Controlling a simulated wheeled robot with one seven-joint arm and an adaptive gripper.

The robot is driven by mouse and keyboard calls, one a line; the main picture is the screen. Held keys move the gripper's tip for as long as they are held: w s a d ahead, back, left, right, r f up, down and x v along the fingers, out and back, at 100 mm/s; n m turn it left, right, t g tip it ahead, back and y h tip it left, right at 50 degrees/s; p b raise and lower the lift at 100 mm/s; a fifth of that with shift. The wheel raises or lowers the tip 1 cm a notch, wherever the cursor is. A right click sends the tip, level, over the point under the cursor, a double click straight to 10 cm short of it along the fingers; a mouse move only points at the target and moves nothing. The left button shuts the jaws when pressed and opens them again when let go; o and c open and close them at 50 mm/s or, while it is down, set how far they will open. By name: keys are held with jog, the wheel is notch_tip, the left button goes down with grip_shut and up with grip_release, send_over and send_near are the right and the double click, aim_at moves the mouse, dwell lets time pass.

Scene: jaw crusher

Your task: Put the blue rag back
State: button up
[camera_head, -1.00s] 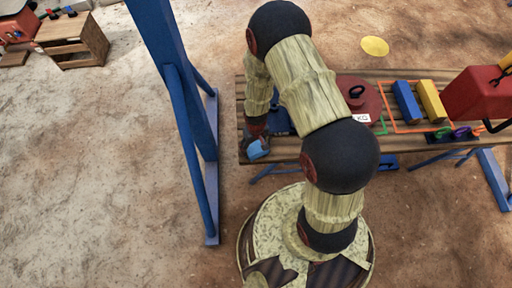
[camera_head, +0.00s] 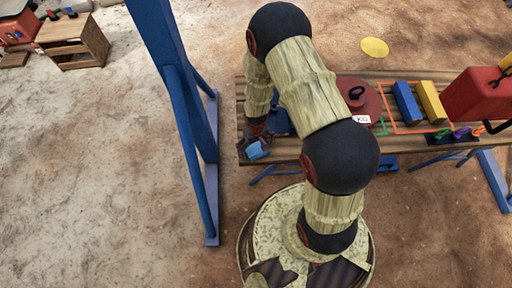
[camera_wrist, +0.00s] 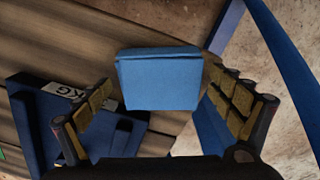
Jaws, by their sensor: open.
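The blue rag (camera_wrist: 160,80) is a light blue folded block in the middle of the wrist view. It lies between the two fingers of my gripper (camera_wrist: 160,88), which stand open with a visible gap on each side. In the head view the rag (camera_head: 257,151) shows at the front left corner of the wooden slatted table (camera_head: 285,155), just below my gripper (camera_head: 256,139). I cannot tell whether the rag touches the wood.
A dark blue object with a KG label (camera_wrist: 35,120) lies beside the left finger. A blue frame post (camera_head: 190,115) stands close left of the table. A red weight (camera_head: 362,98), blue block (camera_head: 406,102), yellow block (camera_head: 432,102) and red box (camera_head: 480,95) occupy the table's right.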

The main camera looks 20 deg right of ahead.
notch_tip(320, 180, up, 12)
jog(key=p, duration=0.4)
notch_tip(320, 180, up, 26)
jog(key=t, duration=0.3)
send_over(256, 148)
jog(key=s+r+m+t, duration=0.1)
jog(key=s+r+t, duration=0.1)
jog(key=s+r, duration=1.1)
notch_tip(256, 148, up, 4)
jog(key=shift+s+f+t, duration=0.2)
jog(key=shift+s+t, duration=0.1)
jog(key=shift+s, duration=0.1)
jog(key=shift+c, duration=0.3)
